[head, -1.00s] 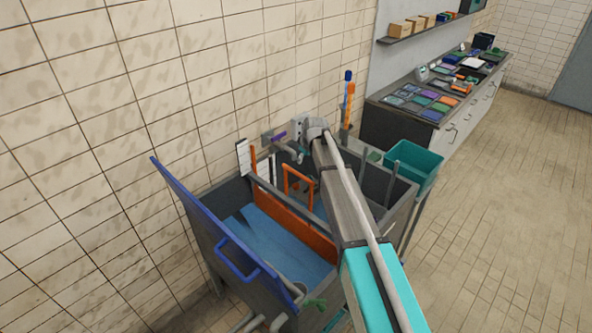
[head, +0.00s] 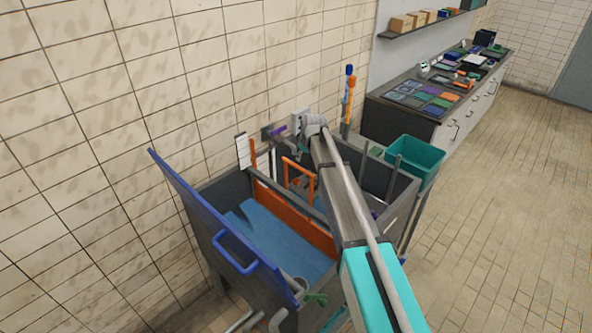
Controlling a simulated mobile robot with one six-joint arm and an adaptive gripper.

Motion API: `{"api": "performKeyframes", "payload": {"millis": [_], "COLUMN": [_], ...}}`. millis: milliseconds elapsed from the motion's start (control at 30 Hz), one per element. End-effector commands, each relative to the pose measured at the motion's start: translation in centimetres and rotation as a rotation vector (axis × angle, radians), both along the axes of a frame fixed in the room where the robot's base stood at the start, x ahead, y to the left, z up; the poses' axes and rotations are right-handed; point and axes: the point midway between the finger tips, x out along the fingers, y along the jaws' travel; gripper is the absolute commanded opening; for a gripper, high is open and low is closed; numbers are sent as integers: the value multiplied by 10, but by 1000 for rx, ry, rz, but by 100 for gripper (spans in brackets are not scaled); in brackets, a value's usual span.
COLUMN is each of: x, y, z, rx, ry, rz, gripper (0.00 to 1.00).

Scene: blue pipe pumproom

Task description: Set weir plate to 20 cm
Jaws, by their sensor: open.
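The weir plate looks to be the orange plate (head: 312,232) standing upright across the grey tank, with an orange loop handle (head: 287,172) behind it. A white strip (head: 243,152), likely a scale, stands at the tank's wall side; its marks are too small to read. My arm reaches over the tank from the lower right, and its far joint is near the back wall.
Blue water (head: 275,240) lies in front of the orange plate. A raised blue panel (head: 200,205) edges the tank at left. A purple-handled tap (head: 278,131) is on the wall. A teal bin (head: 415,157) and a cluttered counter (head: 400,104) stand to the right. The floor at right is clear.

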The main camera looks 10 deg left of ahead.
Motion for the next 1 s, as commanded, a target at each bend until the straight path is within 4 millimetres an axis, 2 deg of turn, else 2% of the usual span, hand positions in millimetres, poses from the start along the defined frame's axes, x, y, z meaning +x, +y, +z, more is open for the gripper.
{"api": "performKeyframes", "payload": {"millis": [33,1000], "x": [3,33], "y": [1,16], "z": [-8,-80], "rx": [0,0], "ry": [0,0], "rz": [0,0], "gripper": [60,60]}}
